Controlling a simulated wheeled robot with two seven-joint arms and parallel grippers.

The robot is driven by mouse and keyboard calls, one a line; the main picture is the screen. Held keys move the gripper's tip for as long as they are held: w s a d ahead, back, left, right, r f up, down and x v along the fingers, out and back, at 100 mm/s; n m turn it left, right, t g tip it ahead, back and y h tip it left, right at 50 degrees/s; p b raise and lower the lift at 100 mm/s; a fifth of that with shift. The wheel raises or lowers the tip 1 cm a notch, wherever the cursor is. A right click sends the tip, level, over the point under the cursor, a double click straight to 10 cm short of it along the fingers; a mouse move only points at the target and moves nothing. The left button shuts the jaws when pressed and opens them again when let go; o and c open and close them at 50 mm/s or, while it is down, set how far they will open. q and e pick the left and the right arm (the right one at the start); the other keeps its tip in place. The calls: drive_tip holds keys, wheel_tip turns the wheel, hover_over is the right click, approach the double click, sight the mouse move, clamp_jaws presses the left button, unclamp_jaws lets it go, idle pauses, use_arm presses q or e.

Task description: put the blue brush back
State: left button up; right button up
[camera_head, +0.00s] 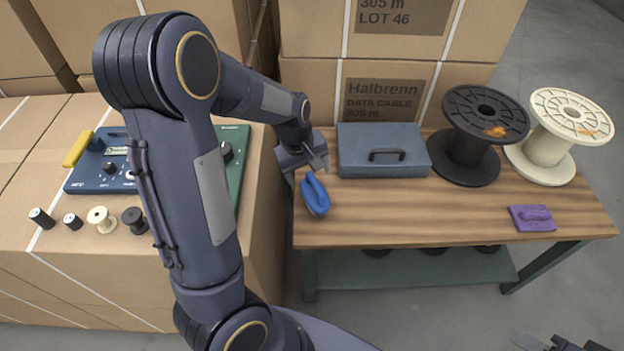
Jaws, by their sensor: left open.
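The blue brush (315,197) lies at the left end of the wooden workbench (430,215), its handle upward. My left gripper (308,176) is open just above and behind the brush, with its fingertips close to the handle. I cannot tell whether the fingers touch it. Only a small part of my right gripper (560,342) shows at the bottom right edge, low and away from the bench.
A grey toolbox (381,150) stands just right of the brush. Cartons (60,255) at left carry a blue device (95,180) and several small spools. The bench's front middle is clear.

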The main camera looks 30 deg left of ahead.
use_arm(q)
drive_tip(key=s+d+r+m+t+h, duration=0.2)
drive_tip(key=s+d+r+m, duration=0.2)
drive_tip(key=s+r, duration=0.6)
drive_tip(key=s+d+r+m+t, duration=0.1)
drive_tip(key=s+d+r+m, duration=0.2)
drive_tip(key=s, duration=0.7)
drive_tip(key=shift+d+m+t+h, duration=0.35)
drive_tip(key=shift+d+m, duration=0.25)
drive_tip(key=shift+m, duration=0.5)
drive_tip(key=shift+r, duration=0.1)
wheel_tip(320, 180, up, 10)
drive_tip(key=p, duration=1)
drive_tip(key=shift+c, duration=0.3)
